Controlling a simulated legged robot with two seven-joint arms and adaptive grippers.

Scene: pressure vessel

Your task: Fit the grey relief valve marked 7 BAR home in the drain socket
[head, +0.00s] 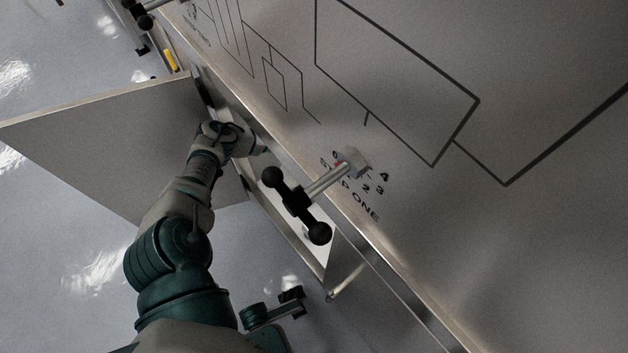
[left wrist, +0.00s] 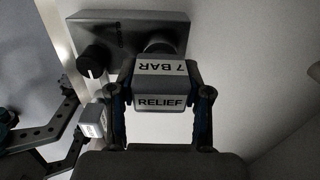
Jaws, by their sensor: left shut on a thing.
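In the left wrist view the grey relief valve (left wrist: 160,90), marked 7 BAR and RELIEF, sits between the two fingers of my left gripper (left wrist: 160,103), which is shut on it. A grey socket block (left wrist: 125,32) lies just beyond. It bears a dark round fitting (left wrist: 160,42) right behind the valve and a black knob-like part (left wrist: 95,60) to the left. The block's lettering is unreadable. I cannot tell whether the valve touches the fitting. In the head view my left gripper (head: 250,142) reaches into an opening in the vessel's side; its fingertips and the valve are hidden.
An open door panel (head: 110,135) stands left of my arm. A black-knobbed T-handle (head: 297,200) projects near the opening.

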